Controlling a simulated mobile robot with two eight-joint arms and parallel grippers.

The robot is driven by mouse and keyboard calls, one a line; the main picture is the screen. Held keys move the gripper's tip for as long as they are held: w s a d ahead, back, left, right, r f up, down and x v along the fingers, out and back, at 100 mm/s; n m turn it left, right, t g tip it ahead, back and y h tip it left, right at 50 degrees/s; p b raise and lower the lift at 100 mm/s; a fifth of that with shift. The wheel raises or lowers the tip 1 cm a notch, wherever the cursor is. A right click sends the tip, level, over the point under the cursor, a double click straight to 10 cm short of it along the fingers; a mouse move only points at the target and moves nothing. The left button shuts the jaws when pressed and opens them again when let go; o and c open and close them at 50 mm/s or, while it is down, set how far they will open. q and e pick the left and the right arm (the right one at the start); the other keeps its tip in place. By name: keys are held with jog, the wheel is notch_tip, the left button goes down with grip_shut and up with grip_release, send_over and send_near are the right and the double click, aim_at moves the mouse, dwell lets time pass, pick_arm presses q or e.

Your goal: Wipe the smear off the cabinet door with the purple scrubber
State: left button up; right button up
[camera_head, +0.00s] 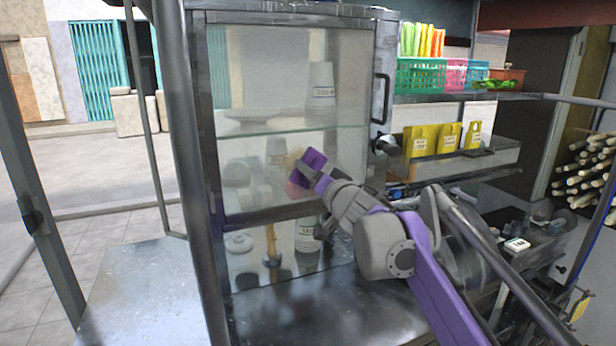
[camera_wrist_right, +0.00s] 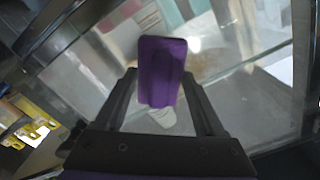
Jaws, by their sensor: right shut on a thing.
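The purple scrubber (camera_head: 314,159) is held at the tip of my right gripper (camera_head: 312,176), in front of the cabinet's glass door (camera_head: 245,160). In the right wrist view the scrubber (camera_wrist_right: 162,70) stands between the two dark fingers of the right gripper (camera_wrist_right: 163,98), which are shut on it. I cannot tell whether it touches the glass. A faint pinkish patch (camera_head: 296,188) shows just left of the gripper; I cannot tell whether it is the smear or something behind the glass. My left gripper is not in view.
The door has a black handle (camera_head: 380,98) at its right edge and a dark knob (camera_head: 387,144) beside it. Cups and jars stand behind the glass. A metal counter (camera_head: 290,308) lies below. Shelves with baskets (camera_head: 421,75) and yellow packets (camera_head: 420,140) are at the right.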

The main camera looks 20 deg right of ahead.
jog(key=shift+d+r+p, duration=0.5)
jog(key=shift+d+r, duration=0.35)
jog(key=shift+d, duration=1)
jog(key=shift+a+p, duration=0.45)
jog(key=shift+a, duration=1.65)
